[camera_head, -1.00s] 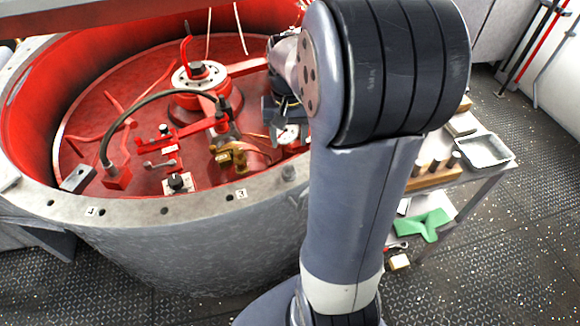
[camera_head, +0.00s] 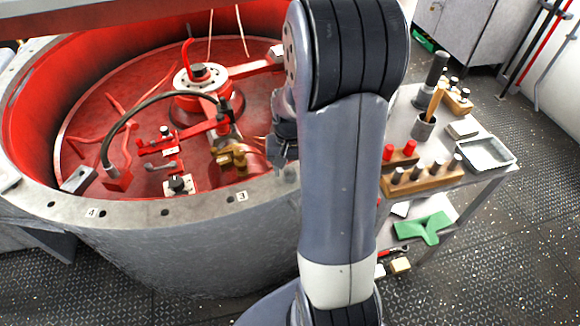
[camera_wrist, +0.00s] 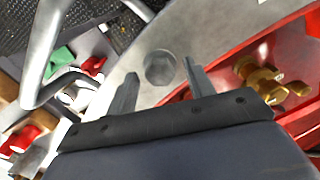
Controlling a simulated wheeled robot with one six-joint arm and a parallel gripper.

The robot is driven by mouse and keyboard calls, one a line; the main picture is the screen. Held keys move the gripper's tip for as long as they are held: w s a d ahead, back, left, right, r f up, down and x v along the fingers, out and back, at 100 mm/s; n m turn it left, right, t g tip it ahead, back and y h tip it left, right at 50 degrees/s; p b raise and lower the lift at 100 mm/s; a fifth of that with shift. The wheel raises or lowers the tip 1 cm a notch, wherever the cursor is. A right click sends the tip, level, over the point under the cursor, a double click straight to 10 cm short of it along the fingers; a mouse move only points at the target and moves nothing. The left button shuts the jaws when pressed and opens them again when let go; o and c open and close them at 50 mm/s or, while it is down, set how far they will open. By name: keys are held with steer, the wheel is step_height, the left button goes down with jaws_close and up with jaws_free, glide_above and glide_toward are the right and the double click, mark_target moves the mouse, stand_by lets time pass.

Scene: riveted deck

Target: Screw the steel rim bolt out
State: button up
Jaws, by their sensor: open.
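The steel rim bolt (camera_wrist: 160,67) has a grey hex head and sits on the pale metal rim (camera_wrist: 215,45) in the wrist view. My gripper (camera_wrist: 160,69) is open and empty. Its two fingers appear on either side of the bolt head in that view, with gaps to both. The wrist view does not settle how high the fingertips are above the head. In the head view, my gripper (camera_head: 281,155) is over the right front of the rim (camera_head: 200,203), partly hidden by my arm.
Inside the red vessel, a brass fitting (camera_head: 232,157) and a black hose (camera_head: 150,97) lie near the rim. A trolley to the right holds a wooden block with pegs (camera_head: 425,178), a grey tray (camera_head: 486,153) and a green part (camera_head: 424,227).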

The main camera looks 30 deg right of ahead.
mark_target(290, 171)
steer(key=c, duration=1)
steer(key=shift+n, duration=1.6)
steer(key=o, duration=1)
steer(key=shift+r, duration=0.1)
step_height(290, 171, up, 11)
